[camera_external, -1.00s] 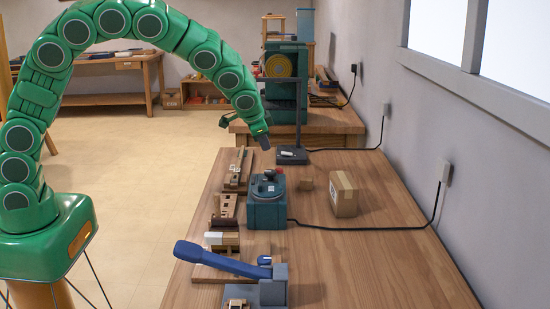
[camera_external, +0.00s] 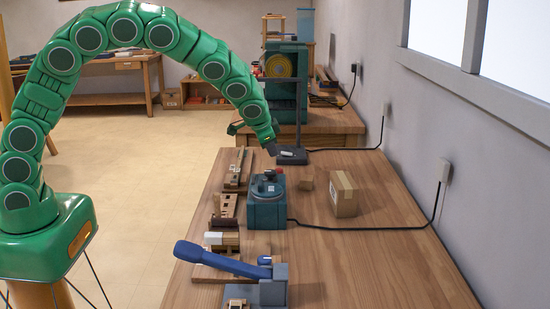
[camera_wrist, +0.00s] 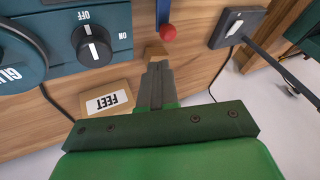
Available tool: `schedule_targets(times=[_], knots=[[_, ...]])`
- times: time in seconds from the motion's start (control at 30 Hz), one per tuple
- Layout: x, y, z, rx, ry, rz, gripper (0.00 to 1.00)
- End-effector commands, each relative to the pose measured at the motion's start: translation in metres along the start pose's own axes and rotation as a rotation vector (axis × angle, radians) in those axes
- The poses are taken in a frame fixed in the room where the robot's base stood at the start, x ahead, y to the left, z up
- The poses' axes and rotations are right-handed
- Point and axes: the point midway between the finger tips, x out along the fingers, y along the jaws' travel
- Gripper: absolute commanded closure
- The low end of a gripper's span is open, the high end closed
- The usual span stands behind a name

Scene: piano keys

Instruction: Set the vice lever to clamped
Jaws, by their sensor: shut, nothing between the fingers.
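The vice lever (camera_external: 220,260) is a long blue handle at the front of the workbench in the external view. It runs from a rounded grip at the left, sloping slightly down to the grey-blue vice body (camera_external: 273,290) at the right. The vice is not seen in the wrist view. My gripper (camera_external: 273,150) is far behind the lever, above the back part of the bench near the teal glue machine. In the wrist view my gripper (camera_wrist: 157,72) has its grey fingers together, with nothing between them.
The teal machine (camera_external: 267,212) has an off/on knob (camera_wrist: 94,46). Wooden parts (camera_external: 225,206) line the left edge. The bench's right front (camera_external: 380,265) is clear; a cable crosses behind it.

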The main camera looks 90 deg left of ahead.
Motion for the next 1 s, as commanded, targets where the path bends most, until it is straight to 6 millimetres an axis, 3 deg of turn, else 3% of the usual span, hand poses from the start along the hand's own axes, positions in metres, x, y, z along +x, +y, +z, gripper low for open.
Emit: schedule_targets(times=[0.6, 1.0], knots=[[0.074, 0.0, 0.002, 0.001, -0.006, 0.0, 1.0], [0.085, 0.001, 0.001, 0.001, -0.003, 0.0, 1.0]])
